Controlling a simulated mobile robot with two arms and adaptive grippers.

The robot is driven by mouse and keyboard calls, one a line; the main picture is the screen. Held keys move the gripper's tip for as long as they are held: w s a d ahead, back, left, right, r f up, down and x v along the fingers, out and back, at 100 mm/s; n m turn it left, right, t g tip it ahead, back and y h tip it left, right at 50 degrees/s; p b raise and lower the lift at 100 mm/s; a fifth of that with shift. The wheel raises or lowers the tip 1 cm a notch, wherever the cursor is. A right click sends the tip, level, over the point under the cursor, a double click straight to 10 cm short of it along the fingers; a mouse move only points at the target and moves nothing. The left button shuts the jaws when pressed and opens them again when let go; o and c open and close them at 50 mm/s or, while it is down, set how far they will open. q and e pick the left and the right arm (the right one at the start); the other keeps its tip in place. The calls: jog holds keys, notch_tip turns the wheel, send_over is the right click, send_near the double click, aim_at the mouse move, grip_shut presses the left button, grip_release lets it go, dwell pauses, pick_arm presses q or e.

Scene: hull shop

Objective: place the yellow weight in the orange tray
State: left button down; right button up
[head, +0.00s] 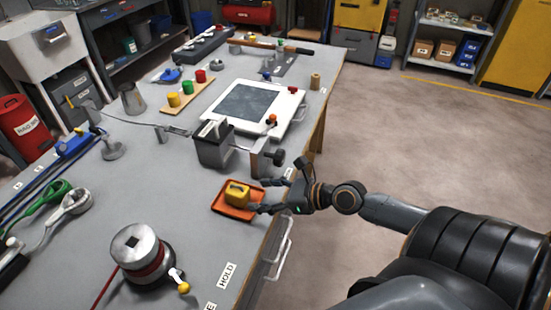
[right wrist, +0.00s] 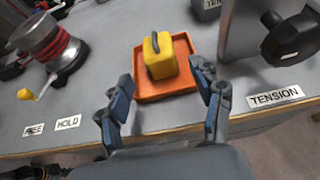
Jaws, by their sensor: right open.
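The yellow weight (head: 237,194) is a small block with a dark handle on top. It sits upright in the orange tray (head: 220,208) near the bench's right edge. In the right wrist view the weight (right wrist: 160,57) stands inside the tray (right wrist: 163,96), toward its left and far part. My right gripper (head: 262,195) is open at the tray's right side, its fingers apart and pointing toward the weight. In the right wrist view its fingertips (right wrist: 160,76) are spread, with nothing held between them. My left gripper is not in view.
A grey clamp-like device (head: 212,148) stands just behind the tray. A spool with red line (head: 142,252) stands at the front left of the bench. A white framed panel (head: 285,122) and a rack of coloured pieces (head: 180,100) lie farther back.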

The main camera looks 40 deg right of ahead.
jog(key=shift+v, duration=1.9)
jog(key=shift+s+d, duration=0.1)
